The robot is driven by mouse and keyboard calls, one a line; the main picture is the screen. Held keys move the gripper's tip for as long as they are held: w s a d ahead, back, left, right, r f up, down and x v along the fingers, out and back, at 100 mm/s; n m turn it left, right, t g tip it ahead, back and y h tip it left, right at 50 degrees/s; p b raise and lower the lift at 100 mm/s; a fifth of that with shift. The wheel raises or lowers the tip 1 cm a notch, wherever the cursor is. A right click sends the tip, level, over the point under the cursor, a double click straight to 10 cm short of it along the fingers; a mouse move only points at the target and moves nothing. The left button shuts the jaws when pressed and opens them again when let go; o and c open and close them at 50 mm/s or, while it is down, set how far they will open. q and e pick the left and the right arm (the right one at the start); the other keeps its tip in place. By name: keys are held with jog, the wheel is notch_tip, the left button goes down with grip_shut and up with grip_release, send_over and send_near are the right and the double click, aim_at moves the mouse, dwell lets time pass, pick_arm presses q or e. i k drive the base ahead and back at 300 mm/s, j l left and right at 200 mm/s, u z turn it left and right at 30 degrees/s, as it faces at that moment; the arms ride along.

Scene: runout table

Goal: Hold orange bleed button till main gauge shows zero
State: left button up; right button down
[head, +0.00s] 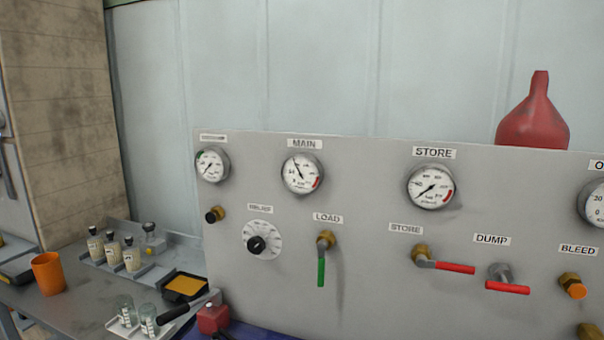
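The orange bleed button (577,291) sits on a brass fitting at the right of the grey panel (370,270), below the BLEED label (578,250). Nothing touches it. The main gauge (302,174) is at the panel's upper left, under the MAIN label. Its needle points up and a little left, away from the low end of the scale at lower left; the exact figure is too small to read. Neither of my grippers is in view.
The store gauge (431,186) has its needle at lower left. Red-handled STORE (455,268) and DUMP (508,287) valves lie left of the button. A green LOAD lever (321,268) hangs down. An orange cup (48,273) and several bottles crowd the left bench.

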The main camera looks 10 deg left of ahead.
aim_at(576, 291)
jog(key=z, duration=1.25)
jog(key=u, duration=0.95)
jog(key=l+z, duration=0.2)
jog(key=l, duration=0.3)
jog(key=i, duration=0.05)
